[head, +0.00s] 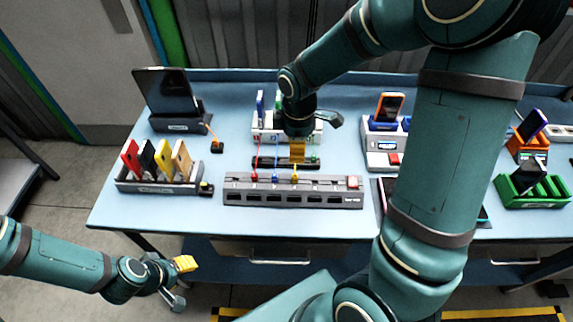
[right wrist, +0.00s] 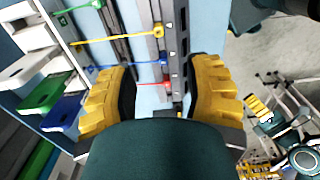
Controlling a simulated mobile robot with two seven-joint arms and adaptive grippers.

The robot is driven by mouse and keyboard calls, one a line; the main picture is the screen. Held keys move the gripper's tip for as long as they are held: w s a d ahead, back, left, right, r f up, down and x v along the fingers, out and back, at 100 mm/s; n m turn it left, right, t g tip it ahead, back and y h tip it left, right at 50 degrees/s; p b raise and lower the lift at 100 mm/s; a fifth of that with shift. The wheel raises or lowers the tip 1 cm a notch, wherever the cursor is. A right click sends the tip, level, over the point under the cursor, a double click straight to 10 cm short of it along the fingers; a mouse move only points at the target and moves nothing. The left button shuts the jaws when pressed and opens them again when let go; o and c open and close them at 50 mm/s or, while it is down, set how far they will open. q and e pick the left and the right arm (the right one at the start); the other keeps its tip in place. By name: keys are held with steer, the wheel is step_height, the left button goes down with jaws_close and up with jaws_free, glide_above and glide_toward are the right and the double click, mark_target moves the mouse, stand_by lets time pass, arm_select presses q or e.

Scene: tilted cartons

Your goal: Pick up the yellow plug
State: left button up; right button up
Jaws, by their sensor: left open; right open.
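The yellow plug (head: 295,178) sits on the top of the long grey socket strip (head: 340,198), with a thin yellow cable running back from it. In the right wrist view, the yellow plug (right wrist: 158,30) shows beyond the fingertips. A blue plug (head: 275,178) and a red plug (head: 254,177) sit left of it. My right gripper (head: 298,150) is open and empty, above the black strip behind the plugs; its fingers (right wrist: 160,95) spread wide, with the red plug (right wrist: 164,86) seen between them. My left gripper (head: 178,277) is open and empty, off the table's front left.
A phone dock (head: 385,160) and a green rack (head: 535,200) stand right. My right arm hides part of the table.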

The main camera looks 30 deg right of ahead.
glide_above(295, 176)
steer(key=f, duration=0.8)
steer(key=shift+s+b, duration=0.3)
steer(key=shift+w+f, duration=0.2)
steer(key=shift+f, duration=1.25)
steer(key=shift+w+f, duration=0.15)
steer(key=shift+f, duration=1.25)
jaws_close()
